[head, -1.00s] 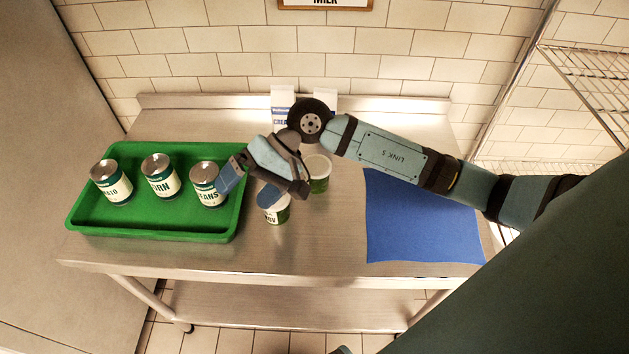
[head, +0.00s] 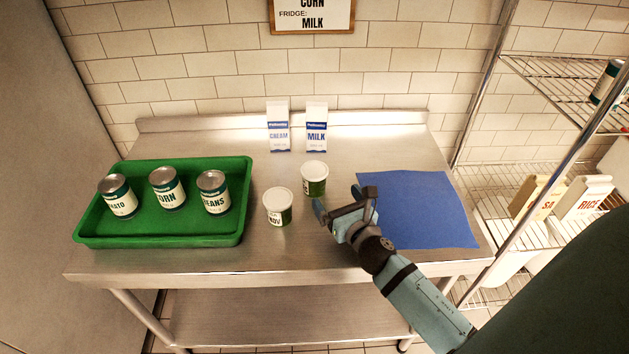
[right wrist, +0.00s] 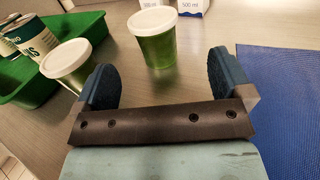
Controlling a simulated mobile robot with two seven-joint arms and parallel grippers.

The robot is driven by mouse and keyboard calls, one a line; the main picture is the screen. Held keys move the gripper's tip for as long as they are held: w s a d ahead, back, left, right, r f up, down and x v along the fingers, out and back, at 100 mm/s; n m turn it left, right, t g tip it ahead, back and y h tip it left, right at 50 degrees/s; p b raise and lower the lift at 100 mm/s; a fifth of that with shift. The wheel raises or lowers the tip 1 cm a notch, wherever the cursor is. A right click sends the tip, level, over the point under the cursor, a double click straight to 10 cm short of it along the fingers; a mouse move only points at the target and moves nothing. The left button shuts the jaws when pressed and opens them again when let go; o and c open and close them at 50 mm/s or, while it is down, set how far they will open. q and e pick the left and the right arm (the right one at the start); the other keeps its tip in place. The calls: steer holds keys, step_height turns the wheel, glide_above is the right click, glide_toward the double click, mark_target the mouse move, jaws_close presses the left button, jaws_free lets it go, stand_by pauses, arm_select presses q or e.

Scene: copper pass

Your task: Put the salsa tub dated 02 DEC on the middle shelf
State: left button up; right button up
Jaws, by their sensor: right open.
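Two green tubs with white lids stand upright on the steel table. The front tub (head: 278,208) has a label reading NOV. The back tub (head: 314,180) has a label whose date I cannot read. In the right wrist view the back tub (right wrist: 153,42) is ahead of the fingers, and the front tub (right wrist: 72,64) is beside the left finger. My right gripper (head: 338,200) is open and empty, just in front of the back tub and right of the front one. A wire rack's shelves (head: 555,85) show at right; which one is the middle is unclear. My left gripper is not in view.
A green tray (head: 160,235) with three cans stands at left. Cream (head: 278,128) and milk (head: 316,128) cartons stand at the back. A blue mat (head: 425,210) lies bare at right. The rack holds a can (head: 605,85) above and a rice package (head: 583,198) lower down.

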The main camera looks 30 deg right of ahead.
mark_target(314, 169)
steer(key=w, duration=0.5)
steer(key=shift+w+d, duration=0.2)
steer(key=shift+d, duration=0.15)
steer(key=shift+w+r, duration=0.2)
steer(key=shift+w, duration=1.2)
steer(key=shift+w+r, duration=0.2)
steer(key=shift+w, duration=1.15)
steer(key=shift+c, duration=0.4)
steer(key=c, duration=1)
steer(key=shift+o, duration=0.2)
steer(key=shift+r, duration=0.15)
